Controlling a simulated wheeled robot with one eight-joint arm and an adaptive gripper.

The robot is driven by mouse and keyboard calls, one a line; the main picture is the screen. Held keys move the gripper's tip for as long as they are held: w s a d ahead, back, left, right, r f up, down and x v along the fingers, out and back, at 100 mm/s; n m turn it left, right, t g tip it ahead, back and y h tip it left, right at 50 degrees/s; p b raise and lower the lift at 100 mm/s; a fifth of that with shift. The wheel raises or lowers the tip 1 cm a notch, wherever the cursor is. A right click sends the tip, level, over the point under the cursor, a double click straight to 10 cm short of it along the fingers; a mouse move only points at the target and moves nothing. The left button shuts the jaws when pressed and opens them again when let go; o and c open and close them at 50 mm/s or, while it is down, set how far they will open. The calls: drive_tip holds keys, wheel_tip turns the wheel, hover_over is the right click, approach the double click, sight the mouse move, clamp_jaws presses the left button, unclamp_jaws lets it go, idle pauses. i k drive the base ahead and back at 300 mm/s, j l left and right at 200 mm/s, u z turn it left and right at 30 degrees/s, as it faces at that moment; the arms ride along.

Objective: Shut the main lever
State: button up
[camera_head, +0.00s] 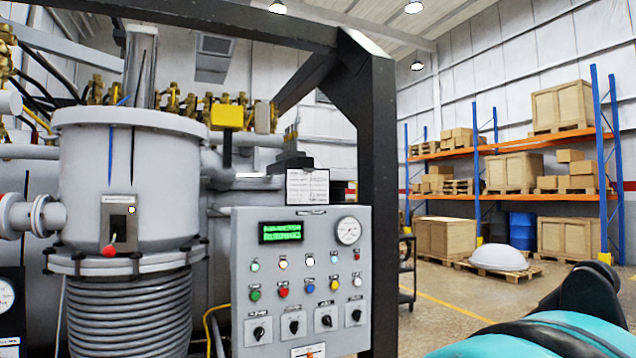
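A small lever with a red ball knob (108,250) sits on a dark switch plate (119,219) on the grey furnace vessel (160,190) at the left. Its knob hangs low, at the plate's lower left edge. A label strip is above the plate, and a small yellowish dot shows on it. I cannot tell from any marking whether this is the main lever. A teal and black part of my arm shows at the lower right, well apart from the lever. My gripper's fingers are not visible.
A grey control panel (300,220) with a green display, gauge, buttons and black rotary switches stands right of the vessel. A dark frame post (378,200) rises beside it. Shelving (520,196) with crates stands at the back right. Some floor (450,310) between is clear.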

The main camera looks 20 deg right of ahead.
sight(109, 252)
drive_tip(key=i+l, duration=0.1)
drive_tip(key=l, duration=0.2)
drive_tip(key=i+l, duration=0.1)
drive_tip(key=l, duration=0.15)
drive_tip(key=i+l, duration=0.1)
drive_tip(key=l, duration=0.2)
drive_tip(key=i+j, duration=0.5)
drive_tip(key=i, duration=0.1)
